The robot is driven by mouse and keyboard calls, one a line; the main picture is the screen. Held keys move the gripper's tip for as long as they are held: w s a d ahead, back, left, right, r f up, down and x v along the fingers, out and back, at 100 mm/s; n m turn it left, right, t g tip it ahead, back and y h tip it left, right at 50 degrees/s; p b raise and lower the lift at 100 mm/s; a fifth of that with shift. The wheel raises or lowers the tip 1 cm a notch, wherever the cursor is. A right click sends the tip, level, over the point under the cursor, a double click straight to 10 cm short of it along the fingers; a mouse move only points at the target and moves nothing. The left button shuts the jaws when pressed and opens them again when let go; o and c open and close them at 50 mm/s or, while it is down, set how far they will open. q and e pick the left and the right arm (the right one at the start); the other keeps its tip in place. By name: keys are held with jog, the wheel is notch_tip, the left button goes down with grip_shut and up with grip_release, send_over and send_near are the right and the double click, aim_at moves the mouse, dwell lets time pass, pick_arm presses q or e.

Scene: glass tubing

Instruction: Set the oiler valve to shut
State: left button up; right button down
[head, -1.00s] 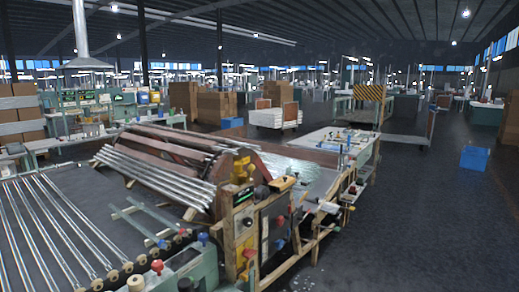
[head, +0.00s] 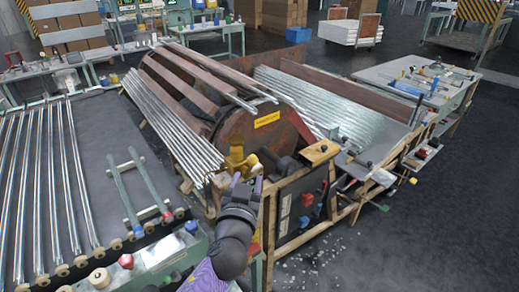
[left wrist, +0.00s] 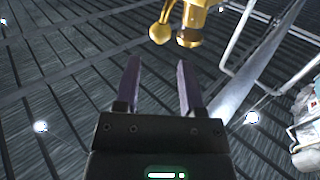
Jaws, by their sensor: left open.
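The oiler valve, a brass-yellow fitting (head: 237,158), stands at the front end of the big rusty drum, above the wooden frame. In the left wrist view its brass body (left wrist: 194,22) and a ball-ended lever (left wrist: 160,32) hang in at the top edge, beyond my fingertips and apart from them. My left gripper (head: 246,178) is just in front of and below the valve in the head view. It also shows in the left wrist view (left wrist: 157,62), open with nothing between its fingers. The lever's full setting cannot be read from here. My right gripper is not in view.
A black panel (head: 302,205) with red and blue knobs and a wooden block (head: 320,152) sit right of the valve. Glass tubes (head: 172,122) lie left of the drum (head: 205,85). A roller bench (head: 140,262) with coloured knobs is at front left. The floor at right is clear.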

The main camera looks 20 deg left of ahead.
aim_at(252, 164)
pick_arm(q)
jog(key=w, duration=0.5)
jog(key=w+a, duration=0.1)
jog(key=w, duration=0.1)
jog(key=shift+w, duration=0.25)
jog(key=shift+c, duration=0.3)
grip_shut()
